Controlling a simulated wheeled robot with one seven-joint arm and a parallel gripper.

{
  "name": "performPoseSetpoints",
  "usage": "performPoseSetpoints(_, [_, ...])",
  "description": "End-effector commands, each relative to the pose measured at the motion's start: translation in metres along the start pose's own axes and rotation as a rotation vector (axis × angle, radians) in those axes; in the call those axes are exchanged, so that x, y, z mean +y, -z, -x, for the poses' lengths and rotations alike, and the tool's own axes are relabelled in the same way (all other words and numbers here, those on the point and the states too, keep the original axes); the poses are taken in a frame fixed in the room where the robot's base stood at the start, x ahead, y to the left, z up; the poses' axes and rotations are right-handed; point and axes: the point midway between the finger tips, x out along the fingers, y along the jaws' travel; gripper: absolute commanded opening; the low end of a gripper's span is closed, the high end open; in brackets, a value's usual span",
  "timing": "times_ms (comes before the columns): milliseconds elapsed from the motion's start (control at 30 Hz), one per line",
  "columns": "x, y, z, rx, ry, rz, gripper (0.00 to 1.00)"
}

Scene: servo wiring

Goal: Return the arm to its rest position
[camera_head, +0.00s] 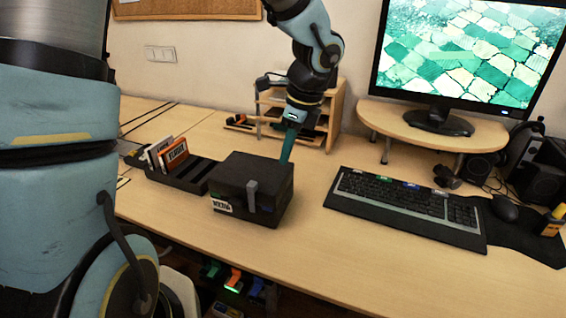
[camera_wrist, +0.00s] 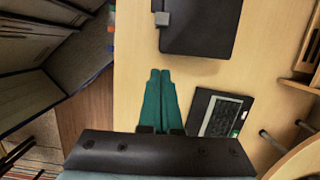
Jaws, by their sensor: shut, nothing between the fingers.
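My gripper (camera_head: 285,160) has teal fingers that point down beside the far right edge of a black box (camera_head: 250,190) on the desk. In the wrist view my gripper (camera_wrist: 160,72) is shut, its two fingers side by side with nothing between them. The black box (camera_wrist: 205,45) lies ahead of the fingertips there, with desk surface showing between. Whether the fingers touch anything in the head view is hard to tell, but they look clear of the box in the wrist view.
A black rack (camera_head: 190,180) with several upright cards stands left of the box. A wooden shelf unit (camera_head: 335,115) is behind my gripper. A keyboard (camera_head: 400,200), a mouse (camera_head: 504,208) and a monitor (camera_head: 465,50) on a wooden stand (camera_head: 400,122) are at right. Bare desk lies in front.

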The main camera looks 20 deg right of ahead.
Motion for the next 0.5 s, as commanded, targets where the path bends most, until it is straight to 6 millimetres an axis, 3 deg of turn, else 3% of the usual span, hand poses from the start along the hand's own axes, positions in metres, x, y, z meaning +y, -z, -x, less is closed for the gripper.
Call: performPoseSetpoints(500, [0.0018,-0.004,-0.0004,0.001,-0.004,0.024,0.0])
